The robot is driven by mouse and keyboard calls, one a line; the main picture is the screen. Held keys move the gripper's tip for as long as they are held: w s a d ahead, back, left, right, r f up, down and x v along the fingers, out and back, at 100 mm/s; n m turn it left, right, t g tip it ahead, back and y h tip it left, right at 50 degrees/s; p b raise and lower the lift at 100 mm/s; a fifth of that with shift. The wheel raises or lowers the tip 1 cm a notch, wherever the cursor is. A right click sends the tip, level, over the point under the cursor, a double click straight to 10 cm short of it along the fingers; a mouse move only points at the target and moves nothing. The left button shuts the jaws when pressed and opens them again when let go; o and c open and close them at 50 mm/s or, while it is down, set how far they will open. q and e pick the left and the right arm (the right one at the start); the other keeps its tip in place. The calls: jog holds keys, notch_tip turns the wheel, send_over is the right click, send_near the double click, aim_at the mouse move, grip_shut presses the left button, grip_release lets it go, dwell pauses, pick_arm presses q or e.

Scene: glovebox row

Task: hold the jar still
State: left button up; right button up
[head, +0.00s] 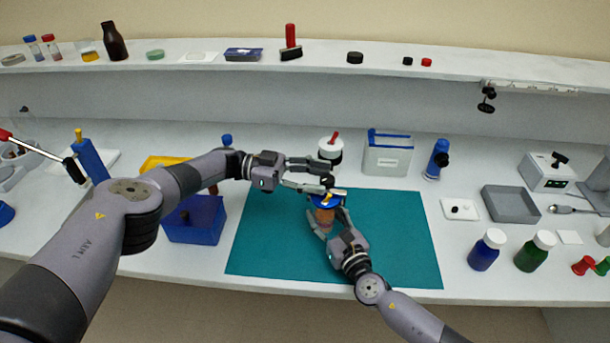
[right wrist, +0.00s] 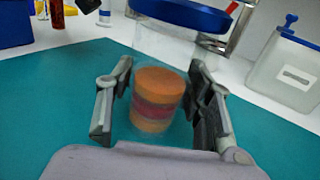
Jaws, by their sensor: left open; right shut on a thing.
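The jar (head: 325,216) stands at the middle of the teal mat (head: 270,245), with orange and red bands inside its clear wall. Its wide blue lid (head: 318,201) is on top, with a small yellow piece on it. My right gripper (head: 331,220) is shut on the jar from the front. My left gripper (head: 329,176) is open, just above and behind the lid; whether it touches the lid is hard to tell.
A blue box (head: 194,222) stands left of the mat. A white tub with a blue edge (head: 387,155) and a white round pot (head: 330,150) stand behind it. A blue bottle (head: 486,252) and a green bottle (head: 534,254) stand right. The mat's sides are clear.

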pick_arm(q)
jog(key=shift+w+a, duration=0.15)
jog(key=shift+a, duration=1.05)
jog(key=shift+w+a, duration=0.15)
jog(key=shift+a, duration=1.05)
